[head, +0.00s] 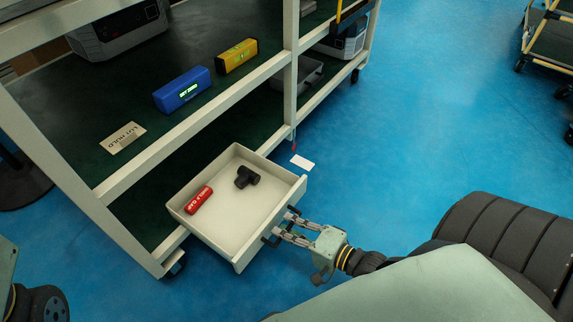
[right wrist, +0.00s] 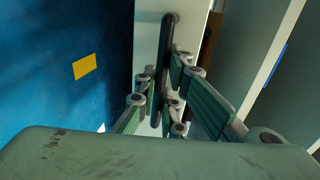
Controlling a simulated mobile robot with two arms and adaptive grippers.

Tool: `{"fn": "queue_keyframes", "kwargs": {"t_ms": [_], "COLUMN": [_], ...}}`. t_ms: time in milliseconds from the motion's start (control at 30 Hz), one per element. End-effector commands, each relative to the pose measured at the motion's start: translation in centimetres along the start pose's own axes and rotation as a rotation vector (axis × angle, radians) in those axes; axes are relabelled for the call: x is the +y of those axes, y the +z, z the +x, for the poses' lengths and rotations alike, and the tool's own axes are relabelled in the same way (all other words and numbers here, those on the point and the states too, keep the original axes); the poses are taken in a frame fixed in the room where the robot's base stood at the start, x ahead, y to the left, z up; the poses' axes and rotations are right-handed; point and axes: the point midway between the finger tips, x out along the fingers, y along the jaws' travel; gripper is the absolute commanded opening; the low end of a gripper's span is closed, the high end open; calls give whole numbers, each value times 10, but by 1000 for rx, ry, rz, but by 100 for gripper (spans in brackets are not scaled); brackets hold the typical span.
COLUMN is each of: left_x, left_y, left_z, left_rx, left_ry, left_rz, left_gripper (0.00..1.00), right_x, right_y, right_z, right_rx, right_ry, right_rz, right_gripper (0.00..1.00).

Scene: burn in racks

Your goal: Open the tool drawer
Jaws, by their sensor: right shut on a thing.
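The tool drawer (head: 228,217) is a pale open-topped box standing out from the low front of the rack. A red cylinder (head: 199,200) marked with white text and a black T-shaped tool (head: 246,177) lie inside it. My right gripper (head: 281,229) is at the drawer's outer front face, shut on the dark bar handle (right wrist: 167,48). In the right wrist view the fingers (right wrist: 170,95) sit on both sides of the lower part of this handle. My left gripper is not in view.
The rack (head: 130,170) has dark green shelves holding a blue box (head: 182,89), a yellow box (head: 237,56) and a "LOT HOLD" card (head: 123,137). A white card (head: 302,162) is beside the drawer. Blue floor (head: 440,110) to the right is clear; a cart (head: 552,35) stands far right.

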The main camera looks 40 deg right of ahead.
Motion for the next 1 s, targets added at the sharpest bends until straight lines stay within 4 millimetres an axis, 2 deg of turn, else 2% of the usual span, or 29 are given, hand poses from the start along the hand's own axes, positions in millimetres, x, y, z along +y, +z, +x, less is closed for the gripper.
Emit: {"fn": "queue_keyframes", "kwargs": {"t_ms": [33, 67, 100, 300, 767, 867, 1000], "left_x": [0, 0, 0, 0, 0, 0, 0], "left_y": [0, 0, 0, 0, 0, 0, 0], "left_z": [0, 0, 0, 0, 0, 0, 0], "left_rx": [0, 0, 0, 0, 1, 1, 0], "left_ry": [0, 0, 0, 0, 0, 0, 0], "left_rz": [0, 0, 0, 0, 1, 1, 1], "left_gripper": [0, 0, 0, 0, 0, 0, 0], "right_x": [1, 1, 1, 0, 0, 1, 2], "right_y": [0, 0, 0, 0, 0, 0, 0], "right_z": [0, 0, 0, 0, -2, -12, -35], "right_rx": [1, 1, 1, 1, 0, 0, -1], "right_ry": [1, 1, 2, 1, 1, 3, 7], "right_rz": [-1, -1, -1, 0, 0, 0, 1], "right_gripper": [0, 9, 12, 28, 28, 28, 28]}}
